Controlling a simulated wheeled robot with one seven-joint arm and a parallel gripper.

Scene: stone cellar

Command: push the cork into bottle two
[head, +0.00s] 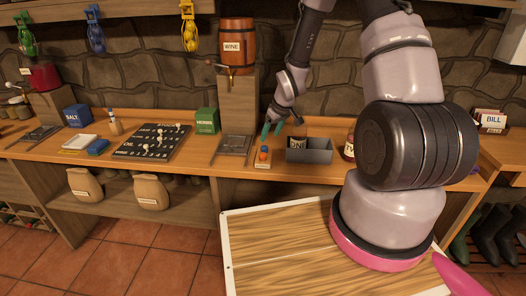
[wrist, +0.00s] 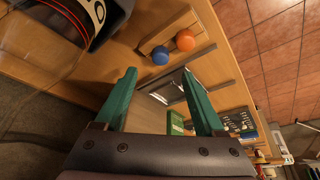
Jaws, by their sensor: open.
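My gripper (head: 272,128) is open and empty above the workbench, left of a dark bottle (head: 297,141) whose label seems to begin "ON". That bottle stands in or behind a grey bin. A second dark bottle (head: 349,147) stands right of the bin, partly hidden by my arm; its label is unreadable. In the wrist view, my teal fingers (wrist: 158,76) are apart, with nothing between them. An orange ball (wrist: 185,40) and a blue ball (wrist: 160,55) sit on a small wooden holder just beyond them. Whether either tops a cork, I cannot tell. No plain cork is distinguishable.
The grey bin (head: 318,156) is close right of the gripper. A wooden stand with a wine barrel (head: 236,42) rises to the left. A green box (head: 206,121) and a black board (head: 152,141) are farther left.

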